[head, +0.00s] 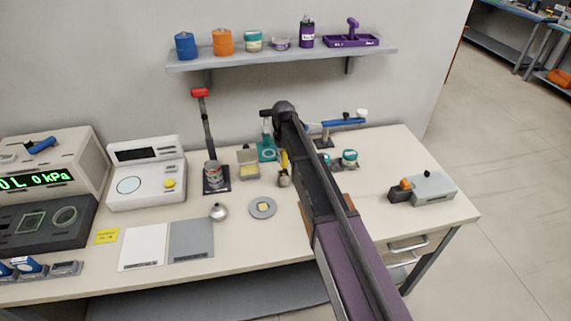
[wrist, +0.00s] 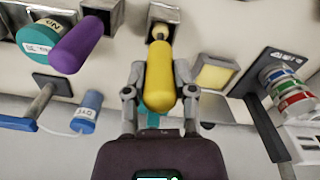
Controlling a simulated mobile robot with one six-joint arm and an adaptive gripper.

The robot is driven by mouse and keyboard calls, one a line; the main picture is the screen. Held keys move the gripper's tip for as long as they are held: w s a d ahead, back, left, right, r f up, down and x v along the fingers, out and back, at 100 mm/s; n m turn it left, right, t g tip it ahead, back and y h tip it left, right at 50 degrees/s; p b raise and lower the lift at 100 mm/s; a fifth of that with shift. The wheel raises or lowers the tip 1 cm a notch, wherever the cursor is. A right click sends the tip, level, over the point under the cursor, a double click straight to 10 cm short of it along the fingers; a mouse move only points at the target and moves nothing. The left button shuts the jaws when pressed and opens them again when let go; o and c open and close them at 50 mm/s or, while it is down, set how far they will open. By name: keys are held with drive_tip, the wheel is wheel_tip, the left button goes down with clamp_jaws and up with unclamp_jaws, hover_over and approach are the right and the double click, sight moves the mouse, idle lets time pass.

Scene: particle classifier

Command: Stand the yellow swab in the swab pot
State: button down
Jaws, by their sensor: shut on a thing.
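My gripper (wrist: 160,88) is shut on the yellow swab (wrist: 160,70), with one finger on each side of its thick yellow handle. The swab's pale tip shows beyond the handle, at the opening of a small grey pot (wrist: 164,13) that looks like the swab pot. I cannot tell whether the tip is inside the pot or just above it. In the head view the yellow swab (head: 284,158) looks upright over a small pale grey pot (head: 284,182). My arm hides most of the gripper there.
A round dish (head: 263,208) lies in front. Teal-lidded jars (head: 349,157) stand to the right. A purple-handled item (wrist: 80,45) is close by in the wrist view.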

drive_tip(key=shift+f+b, duration=0.8)
drive_tip(key=shift+f, duration=0.3)
drive_tip(key=shift+f, duration=0.1)
drive_tip(key=shift+c, duration=2.2)
unclamp_jaws()
wheel_tip(320, 180, up, 12)
drive_tip(key=p, duration=1.2)
drive_tip(key=shift+a, duration=0.1)
drive_tip(key=s+d+m, duration=0.6)
drive_tip(key=s+d, duration=1.7)
drive_tip(key=s, duration=0.3)
drive_tip(key=shift+d, duration=0.35)
